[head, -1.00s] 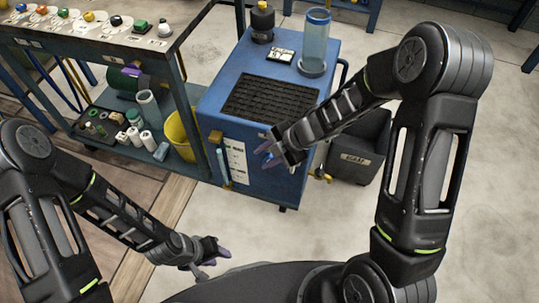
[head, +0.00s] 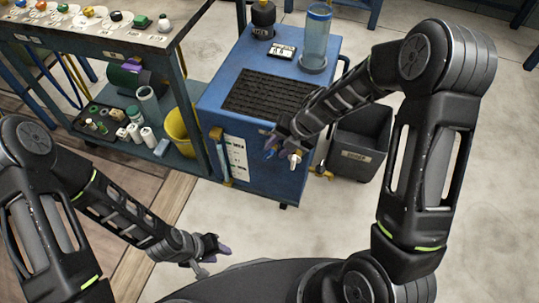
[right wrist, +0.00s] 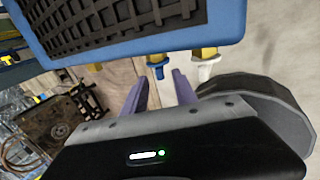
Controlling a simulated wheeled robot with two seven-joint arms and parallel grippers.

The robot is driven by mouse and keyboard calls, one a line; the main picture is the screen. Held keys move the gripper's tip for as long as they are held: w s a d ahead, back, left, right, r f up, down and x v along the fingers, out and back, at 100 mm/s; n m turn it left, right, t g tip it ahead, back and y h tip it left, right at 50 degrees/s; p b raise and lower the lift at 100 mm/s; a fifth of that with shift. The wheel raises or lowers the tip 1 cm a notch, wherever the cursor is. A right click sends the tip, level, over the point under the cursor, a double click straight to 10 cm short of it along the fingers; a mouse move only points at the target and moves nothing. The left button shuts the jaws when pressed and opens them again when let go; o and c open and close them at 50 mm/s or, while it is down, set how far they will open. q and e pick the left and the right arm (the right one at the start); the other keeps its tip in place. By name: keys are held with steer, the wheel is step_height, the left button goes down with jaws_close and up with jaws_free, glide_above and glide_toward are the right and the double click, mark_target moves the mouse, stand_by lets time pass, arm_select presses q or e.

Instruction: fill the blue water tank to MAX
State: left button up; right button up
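The blue water tank (head: 215,100) is a wheeled blue cabinet with a black grated top. A sight tube (head: 222,165) with brass fittings runs down its front left beside a white label (head: 238,157); the water level is too small to read. On its front are a blue valve handle (right wrist: 157,72) and a white valve handle (right wrist: 206,66), also seen in the head view (head: 294,160). My right gripper (right wrist: 160,80) is open, its purple fingers apart just short of the blue handle, not closed on it. My left gripper (head: 218,246) hangs low, far from the tank; its opening is unclear.
A clear cylinder (head: 317,40), a dark bottle (head: 263,18) and a small display (head: 281,51) stand on the tank. A dark bin (head: 358,145) is at its right and a yellow bucket (head: 181,132) at its left, by a shelved bench (head: 110,38). Floor in front is clear.

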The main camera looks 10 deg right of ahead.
mark_target(272, 153)
steer(key=b+x, duration=0.1)
steer(key=x, duration=0.4)
steer(key=shift+w+a+f, duration=0.1)
steer(key=shift+f, duration=0.15)
steer(key=shift+c, duration=0.5)
jaws_close()
